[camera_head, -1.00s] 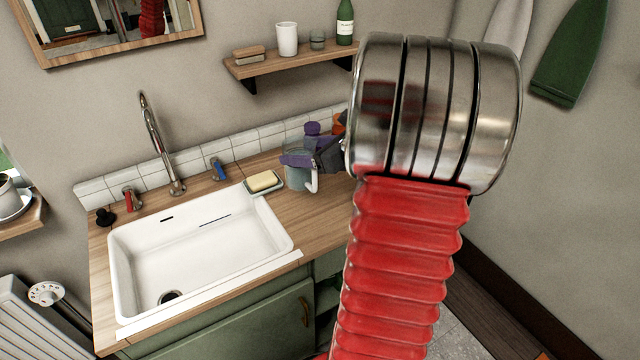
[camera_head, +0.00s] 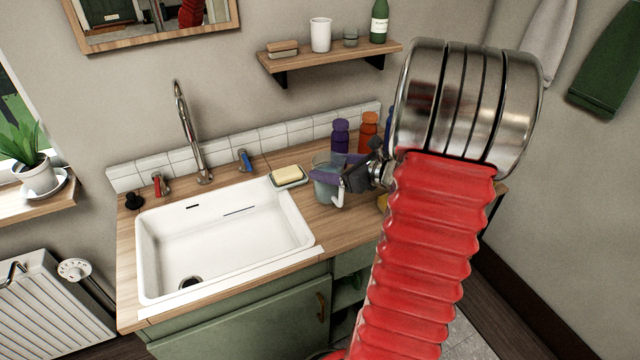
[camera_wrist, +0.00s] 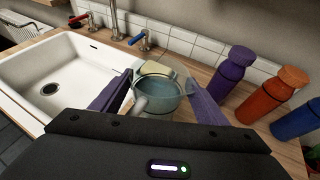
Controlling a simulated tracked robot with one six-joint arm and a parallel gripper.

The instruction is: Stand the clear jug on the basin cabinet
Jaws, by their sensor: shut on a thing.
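The clear jug (camera_head: 326,190) with a pale handle is at my gripper, over the wooden top of the basin cabinet (camera_head: 345,228), just right of the soap dish. In the wrist view the jug (camera_wrist: 160,98) sits between the two purple fingers of my gripper (camera_wrist: 158,100), which is shut on it. The jug looks upright and its handle faces the near side. The gripper (camera_head: 340,178) hides part of it in the head view. I cannot tell whether its base touches the wood.
A yellow soap on a dish (camera_head: 289,178) and the white basin (camera_head: 225,245) are left of the jug. A purple bottle (camera_head: 340,136), an orange bottle (camera_head: 368,131) and a blue bottle (camera_wrist: 296,122) stand behind and right. A shelf (camera_head: 335,57) hangs above.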

